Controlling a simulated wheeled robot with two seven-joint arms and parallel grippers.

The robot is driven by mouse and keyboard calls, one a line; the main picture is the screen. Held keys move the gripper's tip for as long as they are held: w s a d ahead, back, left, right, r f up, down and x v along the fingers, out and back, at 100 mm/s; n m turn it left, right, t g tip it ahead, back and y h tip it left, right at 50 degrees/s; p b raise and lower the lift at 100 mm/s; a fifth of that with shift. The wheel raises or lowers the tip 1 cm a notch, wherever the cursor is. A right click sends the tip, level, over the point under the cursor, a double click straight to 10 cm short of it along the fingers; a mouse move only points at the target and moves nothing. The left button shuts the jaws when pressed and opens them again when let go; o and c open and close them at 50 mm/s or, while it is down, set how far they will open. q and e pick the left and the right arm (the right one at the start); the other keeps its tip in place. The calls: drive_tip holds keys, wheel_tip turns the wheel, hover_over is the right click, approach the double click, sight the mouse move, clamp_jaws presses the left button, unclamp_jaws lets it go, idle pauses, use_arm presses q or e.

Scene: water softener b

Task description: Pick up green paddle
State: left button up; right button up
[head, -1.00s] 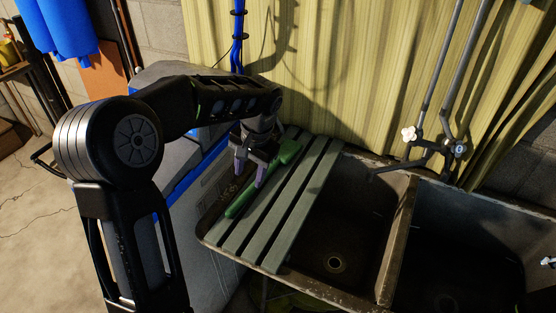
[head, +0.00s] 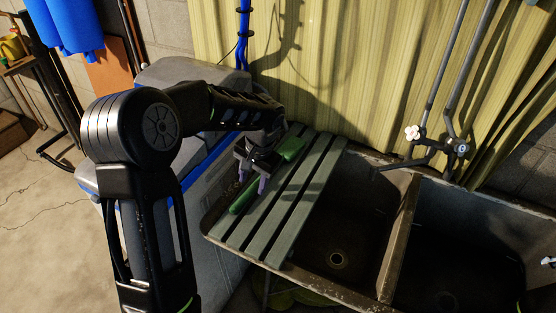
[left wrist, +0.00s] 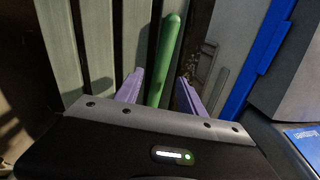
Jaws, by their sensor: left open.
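The green paddle (head: 243,200) lies lengthwise on the grey-green slatted rack (head: 294,218) over the sink's left end. Its broad end (head: 291,149) is toward the wall and its narrow handle toward me. My left gripper (head: 252,181) is open over the middle of the paddle, pointing down, and partly hides it. In the left wrist view, the green handle (left wrist: 168,50) runs between the two purple fingers (left wrist: 158,88), with a gap on each side. I cannot tell how far the fingertips are above the slats.
The double-basin sink (head: 395,235) has a raised rim and divider. A grey and blue cabinet (head: 205,185) stands left of the rack. Pipes and taps (head: 433,143) rise behind the sink, with a corrugated yellow wall (head: 350,80) at the back.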

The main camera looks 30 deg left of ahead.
use_arm(q)
drive_tip(key=f, duration=0.2)
drive_tip(key=shift+a+f, duration=0.25)
drive_tip(key=shift+f, duration=0.1)
drive_tip(key=shift+f, duration=0.1)
drive_tip(key=shift+c, duration=0.4)
drive_tip(key=shift+a, duration=0.1)
clamp_jaws()
